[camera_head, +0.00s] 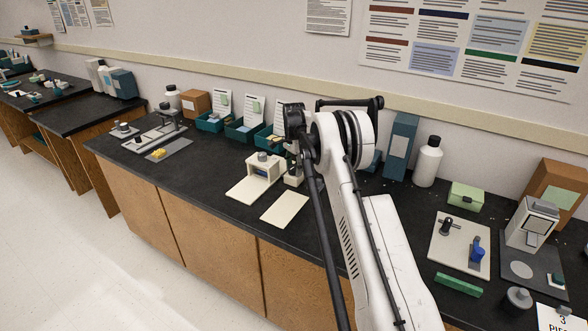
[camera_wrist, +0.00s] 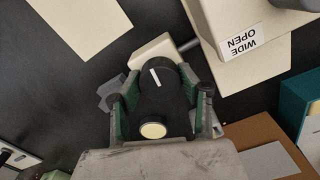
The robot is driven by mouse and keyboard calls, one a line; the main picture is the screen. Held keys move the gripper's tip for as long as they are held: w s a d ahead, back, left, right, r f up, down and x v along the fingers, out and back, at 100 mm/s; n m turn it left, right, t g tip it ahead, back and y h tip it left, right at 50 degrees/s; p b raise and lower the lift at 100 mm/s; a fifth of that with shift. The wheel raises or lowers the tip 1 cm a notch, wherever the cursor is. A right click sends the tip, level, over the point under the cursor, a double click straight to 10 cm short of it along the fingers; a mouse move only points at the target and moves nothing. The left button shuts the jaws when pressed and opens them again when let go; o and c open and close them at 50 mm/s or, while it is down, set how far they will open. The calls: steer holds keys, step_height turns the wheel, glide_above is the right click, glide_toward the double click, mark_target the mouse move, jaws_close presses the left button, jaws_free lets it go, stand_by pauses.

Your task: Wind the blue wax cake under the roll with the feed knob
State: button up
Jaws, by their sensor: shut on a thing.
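My gripper (camera_wrist: 160,100) has its green-padded fingers closed around a black knob (camera_wrist: 157,76) with a white pointer line. A pale round disc shows on the near end of the knob. The knob stands by a cream block, with a short bar running toward a cream housing (camera_wrist: 225,20) labelled "WIDE OPEN". In the head view, the cream housing (camera_head: 259,162) stands at the bench middle, with a small bluish patch in its front opening that may be the wax cake. My arm hides much of the gripper in the head view.
Cream sheets (camera_head: 284,207) lie in front of the housing. Teal bins (camera_head: 240,130) with cards stand behind it. A cream board (camera_head: 444,238) with black and blue items lies at right, near a green bar (camera_head: 458,284). A white bottle (camera_head: 428,163) stands at the back.

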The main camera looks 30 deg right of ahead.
steer(key=n+b, duration=0.3)
steer(key=n, duration=0.1)
steer(key=shift+f+n, duration=0.15)
steer(key=shift+n, duration=0.15)
steer(key=n+b, duration=0.3)
steer(key=n, duration=0.3)
steer(key=n+b, duration=0.1)
steer(key=n, duration=0.4)
steer(key=shift+n, duration=0.4)
steer(key=n+b, duration=0.1)
steer(key=n, duration=0.4)
steer(key=shift+n, duration=0.3)
steer(key=o, duration=1.1)
steer(key=shift+o, duration=0.2)
